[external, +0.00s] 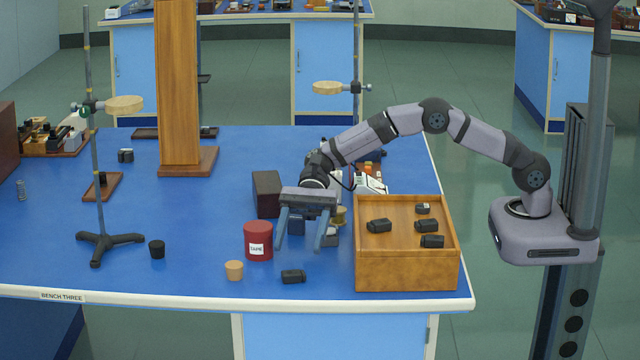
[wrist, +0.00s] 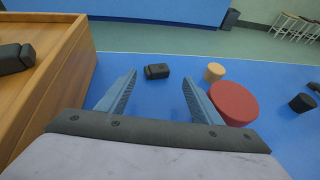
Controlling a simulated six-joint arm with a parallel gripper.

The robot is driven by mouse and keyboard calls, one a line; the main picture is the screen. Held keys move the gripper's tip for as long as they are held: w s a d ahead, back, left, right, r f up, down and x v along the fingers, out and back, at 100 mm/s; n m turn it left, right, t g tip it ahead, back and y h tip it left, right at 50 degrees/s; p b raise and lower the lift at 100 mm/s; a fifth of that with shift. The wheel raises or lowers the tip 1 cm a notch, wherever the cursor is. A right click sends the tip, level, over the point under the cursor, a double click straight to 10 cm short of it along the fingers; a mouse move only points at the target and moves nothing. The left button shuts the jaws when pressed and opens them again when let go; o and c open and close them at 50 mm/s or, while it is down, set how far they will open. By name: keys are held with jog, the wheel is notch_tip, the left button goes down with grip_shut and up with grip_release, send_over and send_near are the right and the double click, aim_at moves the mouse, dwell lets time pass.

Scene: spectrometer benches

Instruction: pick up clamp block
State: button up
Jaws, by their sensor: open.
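A small dark clamp block (external: 293,276) lies on the blue bench top near its front edge. It also shows in the wrist view (wrist: 157,71), beyond my fingertips and between their lines. My gripper (external: 301,248) is open and empty, its fingers pointing down over the bench behind the block. Both fingers show apart in the wrist view (wrist: 159,80). Similar dark blocks (external: 379,226) lie in the wooden tray (external: 405,272) to the right. Another dark block (external: 125,155) stands at the back left.
A red tin (external: 258,240) and a cork stopper (external: 234,270) stand left of the block. A black stopper (external: 157,249) and a ring stand (external: 97,190) are farther left. A dark brown box (external: 266,193) stands behind the tin. The bench front right of the block is clear up to the tray.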

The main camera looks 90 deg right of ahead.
aim_at(292, 271)
jog(key=shift+f, duration=0.2)
jog(key=shift+p+x, duration=0.6)
jog(key=shift+x, duration=3.05)
jog(key=shift+s+a+r, duration=0.1)
jog(key=shift+r, duration=0.05)
jog(key=c, duration=1.2)
